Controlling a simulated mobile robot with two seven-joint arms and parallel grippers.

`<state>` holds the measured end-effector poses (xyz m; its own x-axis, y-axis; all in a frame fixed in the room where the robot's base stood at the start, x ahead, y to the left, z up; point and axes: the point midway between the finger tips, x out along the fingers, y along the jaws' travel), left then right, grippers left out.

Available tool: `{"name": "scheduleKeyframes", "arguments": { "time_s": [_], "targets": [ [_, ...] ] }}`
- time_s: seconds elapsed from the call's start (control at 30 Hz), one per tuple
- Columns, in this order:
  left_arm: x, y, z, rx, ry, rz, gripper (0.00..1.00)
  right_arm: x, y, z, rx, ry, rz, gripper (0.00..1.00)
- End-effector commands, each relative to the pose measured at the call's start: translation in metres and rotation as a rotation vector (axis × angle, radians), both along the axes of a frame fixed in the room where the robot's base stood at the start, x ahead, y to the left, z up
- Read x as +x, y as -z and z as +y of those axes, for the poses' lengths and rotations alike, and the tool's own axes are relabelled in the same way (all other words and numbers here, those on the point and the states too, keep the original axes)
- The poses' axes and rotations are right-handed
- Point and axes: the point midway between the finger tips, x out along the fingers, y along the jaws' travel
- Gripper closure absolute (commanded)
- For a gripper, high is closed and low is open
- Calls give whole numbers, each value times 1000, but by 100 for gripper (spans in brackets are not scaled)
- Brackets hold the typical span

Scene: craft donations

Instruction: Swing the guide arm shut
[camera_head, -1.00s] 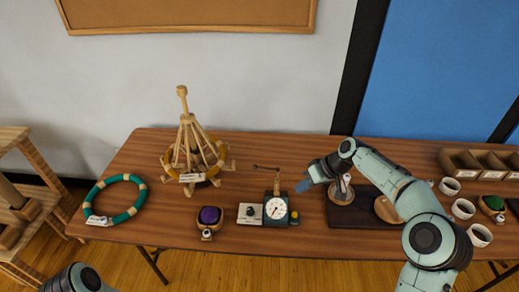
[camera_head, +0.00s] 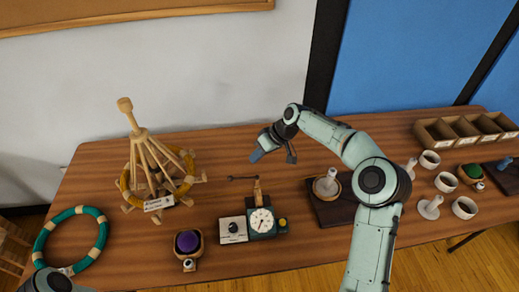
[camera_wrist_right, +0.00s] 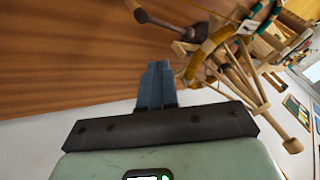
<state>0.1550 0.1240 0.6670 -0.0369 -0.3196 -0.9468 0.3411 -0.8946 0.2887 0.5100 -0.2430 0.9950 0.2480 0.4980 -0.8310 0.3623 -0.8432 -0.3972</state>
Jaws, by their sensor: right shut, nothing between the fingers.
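The winder with a white dial (camera_head: 262,221) stands near the table's front middle. Its thin dark guide arm (camera_head: 242,178) reaches left from the top of a short wooden post (camera_head: 257,190), standing out over the table behind the device. My right gripper (camera_head: 256,156) is shut and empty, just behind and above the guide arm, apart from it in the head view. In the right wrist view the blue fingers (camera_wrist_right: 156,80) are together, and a dark bar that looks like the guide arm (camera_wrist_right: 160,22) lies beyond their tips. Only part of my left arm shows at bottom left.
A wooden skein holder (camera_head: 150,165) stands to the left, with a green ring (camera_head: 74,210) beyond it. A purple pincushion (camera_head: 188,242) sits left of the winder. A dark board (camera_head: 330,208), white cups (camera_head: 445,182) and a divided tray (camera_head: 430,132) are to the right.

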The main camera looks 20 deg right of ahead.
Motion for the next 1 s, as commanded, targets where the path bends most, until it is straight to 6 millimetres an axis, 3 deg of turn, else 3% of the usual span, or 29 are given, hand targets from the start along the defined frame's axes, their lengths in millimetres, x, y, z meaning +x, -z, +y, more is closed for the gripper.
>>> {"name": "scheduleKeyframes", "arguments": {
  "time_s": [0.23,0.5,1.0],
  "targets": [
    [4,-3,0,0,0,-6,42,13,41,29,2,-4,0,100],
    [2,-1,0,0,0,-2,42,5,45,59,0,-1,-2,100],
    [1,-1,0,0,0,-2,42,3,46,62,-1,0,-2,100]
  ]
}}
